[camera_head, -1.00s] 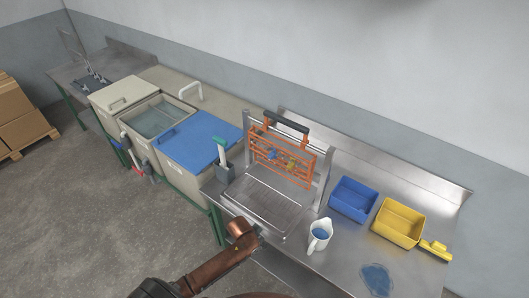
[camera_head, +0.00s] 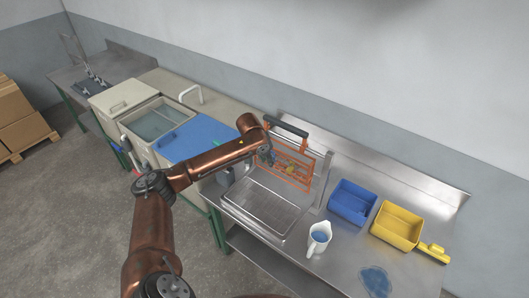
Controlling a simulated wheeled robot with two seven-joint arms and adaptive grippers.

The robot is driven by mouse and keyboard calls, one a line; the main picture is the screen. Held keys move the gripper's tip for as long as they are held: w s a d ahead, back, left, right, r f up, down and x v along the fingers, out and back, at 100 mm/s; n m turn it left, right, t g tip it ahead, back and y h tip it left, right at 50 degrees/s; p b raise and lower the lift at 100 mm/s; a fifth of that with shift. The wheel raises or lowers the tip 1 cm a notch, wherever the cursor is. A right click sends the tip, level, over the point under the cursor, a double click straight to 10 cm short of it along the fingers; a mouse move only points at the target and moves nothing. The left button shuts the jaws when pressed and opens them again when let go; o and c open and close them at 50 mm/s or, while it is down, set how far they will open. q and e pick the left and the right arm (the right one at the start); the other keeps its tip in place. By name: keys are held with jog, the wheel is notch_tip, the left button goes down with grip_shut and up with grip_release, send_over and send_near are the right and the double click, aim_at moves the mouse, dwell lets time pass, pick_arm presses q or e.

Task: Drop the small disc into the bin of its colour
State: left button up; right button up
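An orange rack (camera_head: 300,183) hangs from a dark-handled frame over the metal drainer. Small coloured pieces show in it, a yellowish one (camera_head: 291,168) among them; I cannot make out which is the small disc. My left gripper (camera_head: 268,158) is at the left part of the rack, in front of it, and hides that part. Its fingers are too small and dark to tell if they are open or hold anything. The blue bin (camera_head: 352,216) and the yellow bin (camera_head: 385,233) stand side by side to the right, and look empty. My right gripper is out of view.
A white jug (camera_head: 319,241) stands in front of the bins. A blue wet patch (camera_head: 376,281) lies on the steel bench. A yellow tool (camera_head: 434,252) lies right of the yellow bin.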

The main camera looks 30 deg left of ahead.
pick_arm(q)
jog(key=w+a+f, duration=0.1)
jog(key=w+f, duration=0.3)
jog(key=shift+a+n+p, duration=0.3)
jog(key=shift+p, duration=0.15)
jog(key=shift+f, duration=0.1)
jog(key=shift+c, duration=0.4)
grip_shut()
jog(key=shift+r+p, duration=0.3)
jog(key=shift+p, duration=0.55)
dwell(0.4)
jog(key=shift+s+a+r+p, duration=0.15)
jog(key=shift+s+p, duration=0.55)
jog(key=shift+p, duration=0.35)
jog(key=shift+s+r+p, duration=0.15)
jog(key=shift+s+p, duration=0.5)
jog(key=shift+p, duration=0.4)
jog(key=shift+s+p, duration=0.2)
jog(key=shift+p, duration=0.1)
